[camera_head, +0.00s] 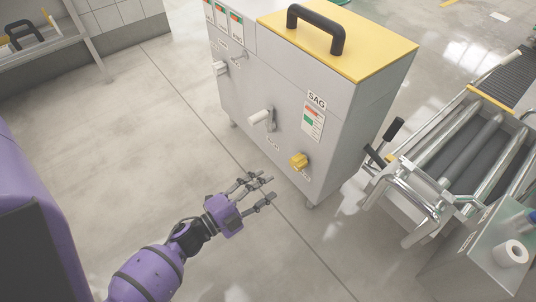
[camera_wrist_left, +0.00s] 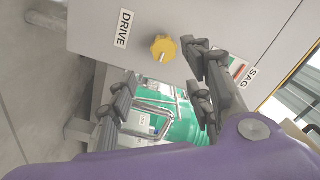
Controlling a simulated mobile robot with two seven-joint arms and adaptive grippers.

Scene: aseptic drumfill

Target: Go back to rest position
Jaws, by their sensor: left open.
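My left gripper (camera_head: 262,190) is open and empty, held over the floor in front of a grey cabinet (camera_head: 280,100) with a yellow top. In the left wrist view my left gripper's fingers (camera_wrist_left: 160,95) are spread, with nothing between them. The cabinet front (camera_wrist_left: 205,25) also shows there, with a yellow knob (camera_wrist_left: 163,47) and labels reading DRIVE and SAG. In the head view the yellow knob (camera_head: 298,160) sits low on the cabinet front, to the right of the gripper and apart from it. My right gripper is in neither view.
A white lever handle (camera_head: 261,117) sticks out of the cabinet front. A roller conveyor (camera_head: 465,150) with metal rails stands at the right. A white roll (camera_head: 511,253) rests on a surface at the lower right. Open floor (camera_head: 120,130) lies to the left.

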